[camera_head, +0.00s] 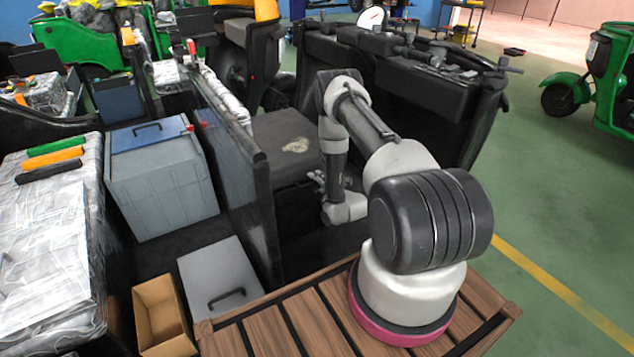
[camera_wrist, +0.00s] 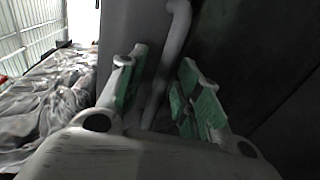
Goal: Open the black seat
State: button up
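The black seat (camera_head: 280,135) is a dark box with a flat top and a pale worn patch, in the middle of the head view. It appears closed. My gripper (camera_head: 318,181) is low at the seat's front right side. In the wrist view, the two green-padded fingers of my gripper (camera_wrist: 160,95) are spread apart. A grey bent bar (camera_wrist: 176,45), which looks like a handle, runs down between them. I cannot tell whether the fingers touch it. A dark surface (camera_wrist: 245,60) fills the right of the wrist view.
A dark partition (camera_head: 235,150) stands left of the seat. Beyond it are a grey-blue bin (camera_head: 160,185), a grey lidded case (camera_head: 222,280) and a cardboard box (camera_head: 162,315). A dashboard with handlebars (camera_head: 410,60) is behind my arm.

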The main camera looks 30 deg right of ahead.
grip_shut()
jog(key=shift+r, duration=0.1)
